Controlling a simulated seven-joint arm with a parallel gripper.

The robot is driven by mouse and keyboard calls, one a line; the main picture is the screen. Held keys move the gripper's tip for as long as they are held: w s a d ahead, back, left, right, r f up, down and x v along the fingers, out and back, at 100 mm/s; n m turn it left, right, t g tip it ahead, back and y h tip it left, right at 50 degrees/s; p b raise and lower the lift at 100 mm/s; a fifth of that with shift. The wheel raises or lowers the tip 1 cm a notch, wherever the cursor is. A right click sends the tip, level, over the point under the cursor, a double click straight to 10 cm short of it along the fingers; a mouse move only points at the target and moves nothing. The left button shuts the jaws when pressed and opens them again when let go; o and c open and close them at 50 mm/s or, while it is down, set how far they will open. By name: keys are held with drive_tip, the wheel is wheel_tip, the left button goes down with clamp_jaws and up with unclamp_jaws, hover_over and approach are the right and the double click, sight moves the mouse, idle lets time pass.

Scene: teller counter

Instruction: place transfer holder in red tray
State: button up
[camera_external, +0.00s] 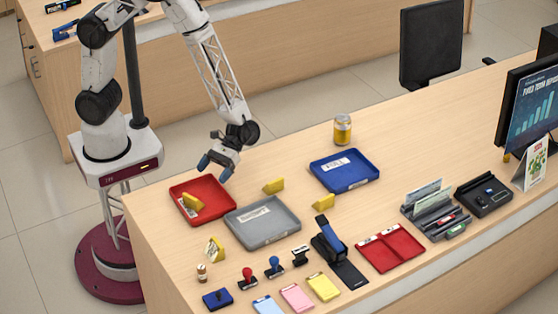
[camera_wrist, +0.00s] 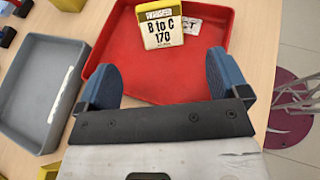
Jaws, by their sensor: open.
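The red tray (camera_external: 221,208) is on the counter in front of my base and fills the upper middle of the wrist view (camera_wrist: 140,85). A yellow wedge-shaped holder (camera_external: 192,202) is inside it. In the wrist view the holder (camera_wrist: 162,26) shows a white label reading "B to C 170"; the small line above it is hard to read. My gripper (camera_external: 215,168) is open above the tray's back right side. In the wrist view its blue fingers (camera_wrist: 165,80) are apart, with nothing between them and the holder beyond them.
A grey tray (camera_external: 285,234) is beside the red tray, and a blue tray (camera_external: 373,181) is farther right. Other yellow holders (camera_external: 274,185) (camera_external: 323,202) (camera_external: 215,249) are around the grey tray. Stamps (camera_external: 247,280) and a stapler (camera_external: 337,252) are near the front edge.

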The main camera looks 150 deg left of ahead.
idle(0.4)
drive_tip(key=shift+d+r+m+g, duration=0.3)
drive_tip(key=shift+d+r, duration=0.1)
drive_tip(key=shift+r, duration=0.05)
drive_tip(key=s+d+r+m+g+y, duration=0.25)
drive_tip(key=d+r+m, duration=0.25)
drive_tip(key=d+r, duration=0.25)
drive_tip(key=s+d+r+m+g+y, duration=0.25)
drive_tip(key=s+d+r+m, duration=0.2)
drive_tip(key=d+r, duration=0.35)
drive_tip(key=s+d+r+m+t+y, duration=0.1)
drive_tip(key=s+d+r+m+y, duration=0.2)
drive_tip(key=s+r+m, duration=0.3)
drive_tip(key=s+d+r+m+t+y, duration=0.1)
drive_tip(key=s+d+r+m+y, duration=0.3)
drive_tip(key=s+r, duration=0.4)
drive_tip(key=s+d+m, duration=0.1)
drive_tip(key=m, duration=0.1)
drive_tip(key=shift+s+d+m+t+y, duration=0.15)
drive_tip(key=shift+s+m+t+y, duration=0.15)
drive_tip(key=shift+m+t, duration=0.1)
